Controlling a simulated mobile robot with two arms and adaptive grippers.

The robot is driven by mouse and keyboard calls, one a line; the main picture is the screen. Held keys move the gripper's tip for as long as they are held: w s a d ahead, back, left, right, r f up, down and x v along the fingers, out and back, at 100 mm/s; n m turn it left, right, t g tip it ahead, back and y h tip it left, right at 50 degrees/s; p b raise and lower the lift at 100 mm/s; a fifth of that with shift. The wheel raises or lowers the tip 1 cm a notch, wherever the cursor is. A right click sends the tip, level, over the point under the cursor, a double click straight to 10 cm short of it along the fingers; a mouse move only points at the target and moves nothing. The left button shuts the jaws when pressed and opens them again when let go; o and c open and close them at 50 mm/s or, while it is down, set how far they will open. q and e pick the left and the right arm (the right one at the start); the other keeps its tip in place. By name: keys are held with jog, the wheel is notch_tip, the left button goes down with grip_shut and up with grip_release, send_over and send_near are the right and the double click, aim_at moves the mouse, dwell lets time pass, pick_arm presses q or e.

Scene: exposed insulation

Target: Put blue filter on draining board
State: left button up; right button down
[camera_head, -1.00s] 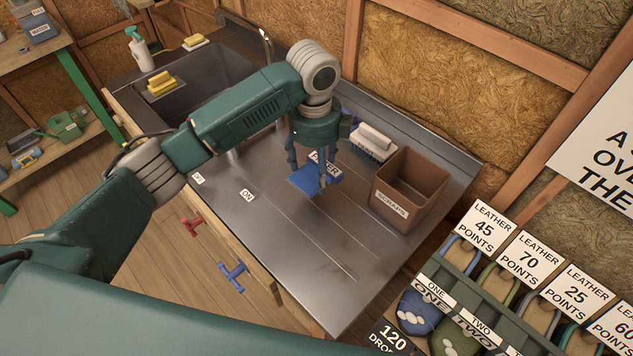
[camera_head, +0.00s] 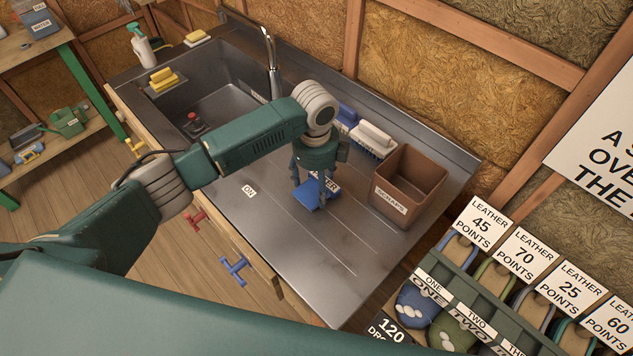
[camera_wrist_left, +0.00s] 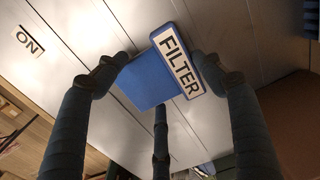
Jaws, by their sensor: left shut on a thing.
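The blue filter (camera_head: 311,197) carries a white label reading FILTER. It is at the grooved metal draining board (camera_head: 290,245), to the left of the scraps bin. My left gripper (camera_head: 318,192) comes down over the filter from above and is shut on it. In the left wrist view the filter (camera_wrist_left: 160,75) sits between the fingers of my left gripper (camera_wrist_left: 160,85), with its label facing the camera. I cannot tell whether the filter's underside touches the board. My right gripper is not in view.
A brown scraps bin (camera_head: 408,190) stands right of the filter. A white-handled brush (camera_head: 373,140) and a blue item (camera_head: 346,117) lie behind. The sink (camera_head: 215,110) with its tap (camera_head: 270,62) is at the left. The board's front part is clear.

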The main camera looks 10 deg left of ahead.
aim_at(316, 189)
pick_arm(q)
jog(key=o, duration=1.3)
notch_tip(316, 189, up, 12)
jog(key=shift+s+a+r+b, duration=0.1)
jog(key=shift+r+b, duration=0.05)
jog(key=shift+b, duration=0.85)
